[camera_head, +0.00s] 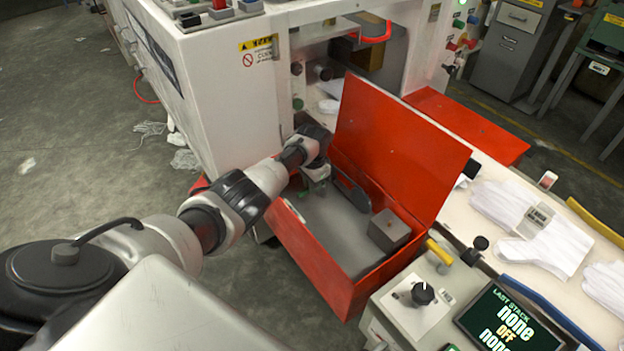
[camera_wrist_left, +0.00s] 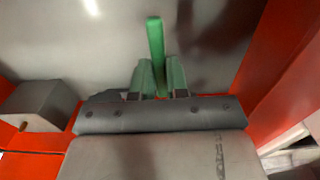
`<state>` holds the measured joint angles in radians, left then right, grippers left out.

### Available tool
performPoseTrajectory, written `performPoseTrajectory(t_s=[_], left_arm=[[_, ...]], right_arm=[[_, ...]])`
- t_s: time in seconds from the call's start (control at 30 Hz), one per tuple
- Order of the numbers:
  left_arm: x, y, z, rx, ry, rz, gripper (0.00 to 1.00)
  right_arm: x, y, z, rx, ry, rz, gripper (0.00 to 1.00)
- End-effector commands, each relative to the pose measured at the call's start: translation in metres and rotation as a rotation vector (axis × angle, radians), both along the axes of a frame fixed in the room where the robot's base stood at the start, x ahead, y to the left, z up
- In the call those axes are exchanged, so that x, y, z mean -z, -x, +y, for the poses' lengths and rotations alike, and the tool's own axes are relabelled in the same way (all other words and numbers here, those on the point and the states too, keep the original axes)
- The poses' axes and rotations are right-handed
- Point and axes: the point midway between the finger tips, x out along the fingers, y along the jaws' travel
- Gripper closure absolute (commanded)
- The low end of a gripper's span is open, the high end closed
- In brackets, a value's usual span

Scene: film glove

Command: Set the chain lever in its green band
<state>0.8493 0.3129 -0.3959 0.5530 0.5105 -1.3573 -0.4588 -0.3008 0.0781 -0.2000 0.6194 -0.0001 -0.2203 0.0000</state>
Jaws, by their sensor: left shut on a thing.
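The open red box (camera_head: 312,262) has a grey floor and a raised red lid. My left gripper (camera_head: 318,182) reaches down into its far left part. In the left wrist view, my left gripper (camera_wrist_left: 159,88) has green fingers shut on a narrow upright green bar, which looks like the chain lever (camera_wrist_left: 155,42). The bar stands out past the fingertips over the grey surface. Its lower end is hidden between the fingers. I cannot make out a separate green band in either view. My right gripper is not in view.
Inside the box are a dark rounded plate (camera_head: 352,192) close to my gripper and a grey block (camera_head: 389,231), which also shows in the left wrist view (camera_wrist_left: 42,103). The raised lid (camera_head: 395,150) walls off the right. White gloves (camera_head: 530,225) lie on the belt; a panel reads "none OFF none".

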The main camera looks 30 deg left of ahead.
Motion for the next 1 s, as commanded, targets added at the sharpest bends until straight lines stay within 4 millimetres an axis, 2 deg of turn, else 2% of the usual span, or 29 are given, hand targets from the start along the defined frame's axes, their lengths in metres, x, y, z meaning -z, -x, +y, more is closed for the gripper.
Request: performPoseTrajectory(t_s=[0.17,0.2,0.37,0.6,0.73,1.0], left_arm=[[0.0,0.0,0.001,0.002,-0.002,-0.001,1.0],[0.0,0.0,0.001,0.002,-0.002,-0.001,0.82],[0.0,0.0,0.001,0.003,-0.001,0.0,0.6],[0.0,0.0,0.0,0.004,-0.001,0.0,0.6],[-0.008,-0.001,0.001,0.004,-0.001,-0.001,0.6],[-0.059,-0.001,0.001,0.005,-0.002,-0.004,0.6]], right_arm=[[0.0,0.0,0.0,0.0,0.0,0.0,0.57],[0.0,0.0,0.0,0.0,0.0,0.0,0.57],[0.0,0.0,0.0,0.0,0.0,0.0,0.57],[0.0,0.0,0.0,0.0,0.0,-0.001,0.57],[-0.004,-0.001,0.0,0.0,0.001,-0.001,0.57],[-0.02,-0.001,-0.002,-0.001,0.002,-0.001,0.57]])
